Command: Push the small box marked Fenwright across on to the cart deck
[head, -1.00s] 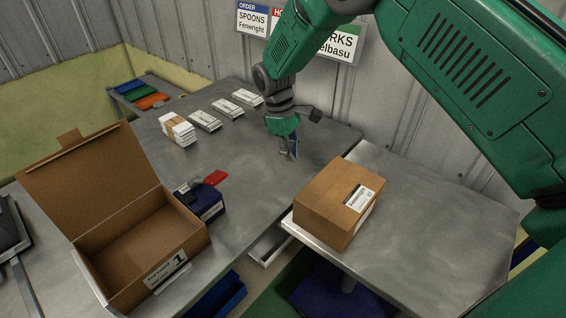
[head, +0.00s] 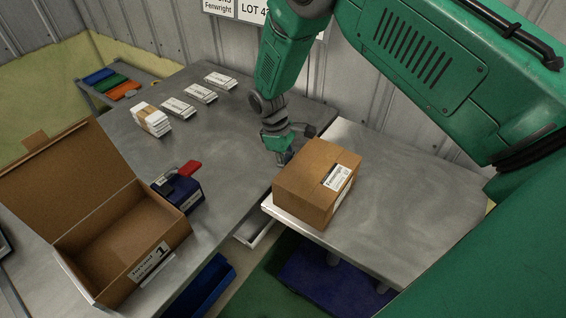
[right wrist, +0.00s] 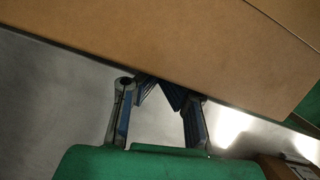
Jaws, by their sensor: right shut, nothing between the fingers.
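The small box (head: 303,188) is a closed brown carton with a white Fenwright label on top. It sits at the near left corner of the grey metal cart deck (head: 405,205), by the table. My right gripper (head: 284,158) is shut and empty, pointing down beside the box's far left side. In the right wrist view its blue fingertips (right wrist: 164,90) meet at the edge of the brown box (right wrist: 190,45); whether they touch it I cannot tell. My left gripper is not in view.
An open carton (head: 120,238) marked 1 stands on the table's near left. A dark blue device with a red handle (head: 180,190) is beside it. Several white packs (head: 190,95) lie farther back. The deck right of the box is clear. A ribbed wall stands behind.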

